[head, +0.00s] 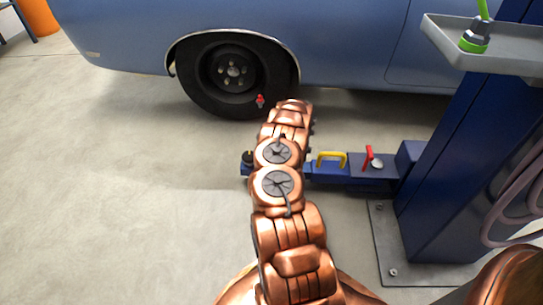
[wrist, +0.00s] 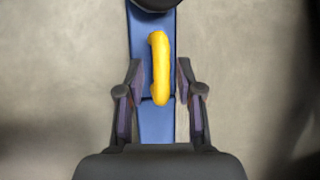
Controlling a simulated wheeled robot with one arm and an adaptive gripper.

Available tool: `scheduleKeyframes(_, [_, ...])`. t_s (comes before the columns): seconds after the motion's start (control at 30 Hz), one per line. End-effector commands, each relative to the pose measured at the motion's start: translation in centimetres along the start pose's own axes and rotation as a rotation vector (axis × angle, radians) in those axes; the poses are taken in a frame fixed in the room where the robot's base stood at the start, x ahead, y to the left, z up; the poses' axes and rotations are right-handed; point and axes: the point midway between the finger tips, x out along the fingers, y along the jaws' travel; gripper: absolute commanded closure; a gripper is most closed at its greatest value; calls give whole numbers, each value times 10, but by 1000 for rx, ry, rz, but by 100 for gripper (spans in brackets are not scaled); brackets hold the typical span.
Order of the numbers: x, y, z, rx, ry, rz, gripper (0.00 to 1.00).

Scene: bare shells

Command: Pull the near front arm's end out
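The near front arm is a low blue beam (head: 355,178) running left from the blue post, with a dark round pad (head: 247,156) at its end. In the wrist view, the blue beam (wrist: 157,125) runs up the middle to the dark pad (wrist: 155,4). A yellow handle (wrist: 160,70) on the beam lies between the fingers of my gripper (wrist: 160,82). The gripper is open, with a small gap on each side of the handle. In the head view, my copper arm hides the gripper and the middle of the beam.
Another yellow handle (head: 331,157) and a red lever (head: 368,156) stand on the beam nearer the blue post (head: 455,150). A grey tray (head: 480,50) juts from the post. The blue car (head: 345,40) stands behind. The floor left is clear.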

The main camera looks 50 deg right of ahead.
Motion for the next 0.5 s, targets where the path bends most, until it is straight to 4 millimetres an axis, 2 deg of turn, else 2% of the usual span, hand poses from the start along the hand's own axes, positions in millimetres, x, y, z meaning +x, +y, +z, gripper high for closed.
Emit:
scheduleKeyframes(0.37, [-2,-1,-1,2,1,-2,57])
scheduleKeyframes(0.5, [-10,-1,-1,2,1,-3,57])
